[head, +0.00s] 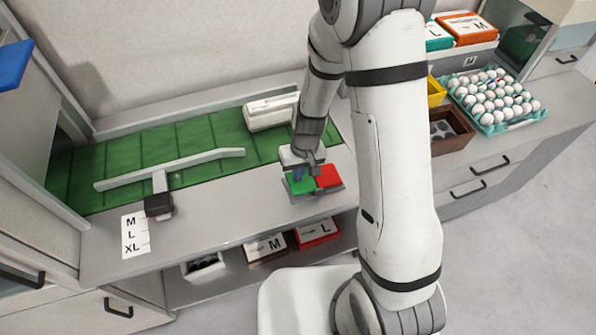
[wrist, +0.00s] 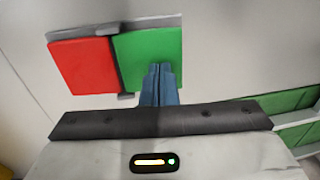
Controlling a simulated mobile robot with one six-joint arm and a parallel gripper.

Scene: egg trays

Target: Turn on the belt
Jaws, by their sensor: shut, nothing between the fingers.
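A green button (head: 297,187) and a red button (head: 328,177) sit side by side on a grey control plate near the front of the counter. In the wrist view the green button (wrist: 143,48) is in front of my fingers and the red button (wrist: 82,66) is to its left. My gripper (head: 298,172) is shut and empty, its blue fingertips over the green button. In the wrist view the fingertips (wrist: 160,70) overlap the green button's lower edge; I cannot tell whether they touch it. The green belt (head: 205,137) runs along the back of the counter.
A white diverter bar (head: 180,168) lies across the belt, with a size card (head: 134,233) marked M, L, XL nearby. A white box (head: 270,112) stands over the belt. An egg tray (head: 497,128) full of eggs sits at right. Cartons (head: 265,247) lie on the shelf below.

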